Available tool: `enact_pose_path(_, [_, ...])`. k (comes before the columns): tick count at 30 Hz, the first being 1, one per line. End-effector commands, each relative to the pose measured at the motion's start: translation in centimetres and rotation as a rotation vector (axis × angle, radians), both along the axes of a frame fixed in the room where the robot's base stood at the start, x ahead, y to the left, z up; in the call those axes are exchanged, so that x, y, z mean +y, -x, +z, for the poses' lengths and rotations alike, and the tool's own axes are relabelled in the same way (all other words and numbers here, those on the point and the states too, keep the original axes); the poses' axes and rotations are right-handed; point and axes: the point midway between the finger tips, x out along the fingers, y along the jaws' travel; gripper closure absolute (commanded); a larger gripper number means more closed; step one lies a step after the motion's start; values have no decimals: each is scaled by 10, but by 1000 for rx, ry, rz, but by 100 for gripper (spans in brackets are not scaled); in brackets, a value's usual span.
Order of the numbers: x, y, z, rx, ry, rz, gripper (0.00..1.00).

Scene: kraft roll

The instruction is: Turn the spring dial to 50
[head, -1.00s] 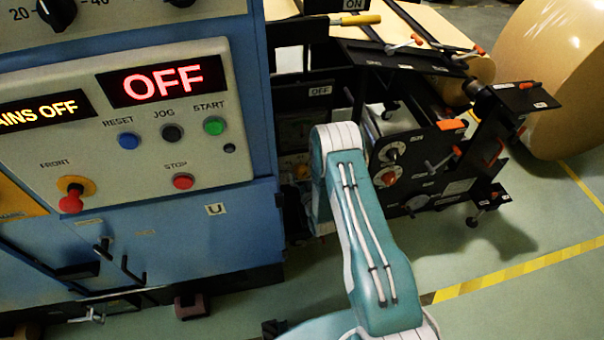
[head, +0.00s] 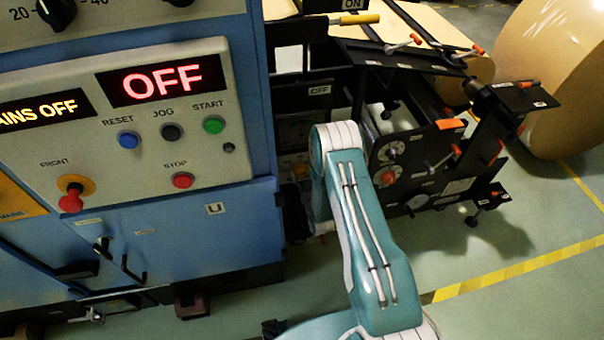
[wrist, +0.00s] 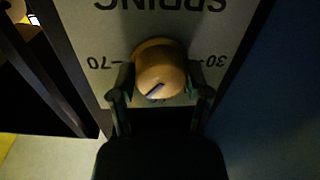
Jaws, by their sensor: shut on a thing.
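The spring dial (wrist: 160,67) is a round tan-orange knob on a pale panel in the wrist view, under the upside-down word SPRING. A dark pointer mark lies on its lower face and slants toward the lower left. The number 70 is at its left and 30 at its right, both upside down. The scale below the knob is mostly hidden, so I cannot read the exact setting. My gripper (wrist: 161,82) has one finger on each side of the knob and is shut on it. In the head view, my arm shows but my gripper and the dial are hidden.
A blue cabinet with a control panel (head: 130,150) stands at the left, its display reading OFF. A black machine frame (head: 430,165) with levers and dials is behind my arm. Large kraft rolls (head: 570,80) are at the back right. Floor at the lower right is clear.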

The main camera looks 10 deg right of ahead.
Motion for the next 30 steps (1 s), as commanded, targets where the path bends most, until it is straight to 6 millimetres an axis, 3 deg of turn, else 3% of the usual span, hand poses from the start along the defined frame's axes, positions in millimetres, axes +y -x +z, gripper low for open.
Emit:
enact_pose_path(18, [4, -4, 3, -8, 488, 6, 85])
enact_pose_path(30, [5, -4, 2, -7, 668, 8, 85])
